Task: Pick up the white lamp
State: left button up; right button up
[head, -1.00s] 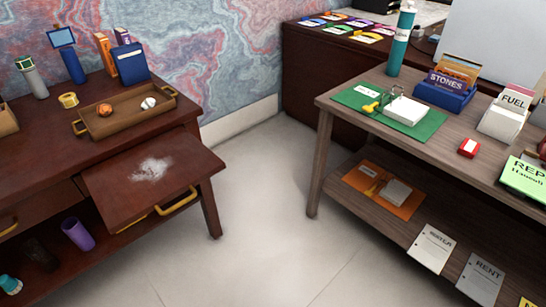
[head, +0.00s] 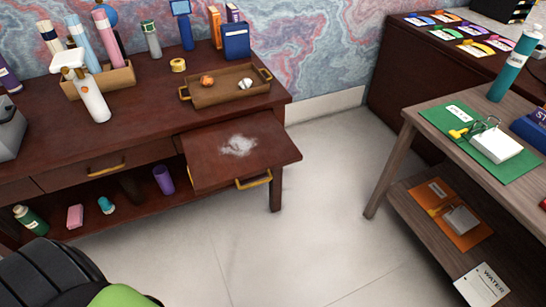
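A white object with a bent head on a rounded, tilted-looking body (head: 92,98) stands on the dark red-brown desk (head: 140,122), at the left in the head view. It looks like the white lamp. It is in front of a tan box (head: 118,80) that holds several tall bottles and partly hides that box. Nothing of mine touches it. Neither gripper shows in the head view.
A pulled-out leaf (head: 215,170) with white powder juts from the desk. A brown tray (head: 228,97) sits right of the lamp. A grey box (head: 8,130) stands at the left edge. Open floor (head: 310,210) separates the desk from a wooden table (head: 418,115).

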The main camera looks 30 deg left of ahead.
aim_at(97, 107)
jog(key=u, duration=2.05)
jog(key=z, duration=0.2)
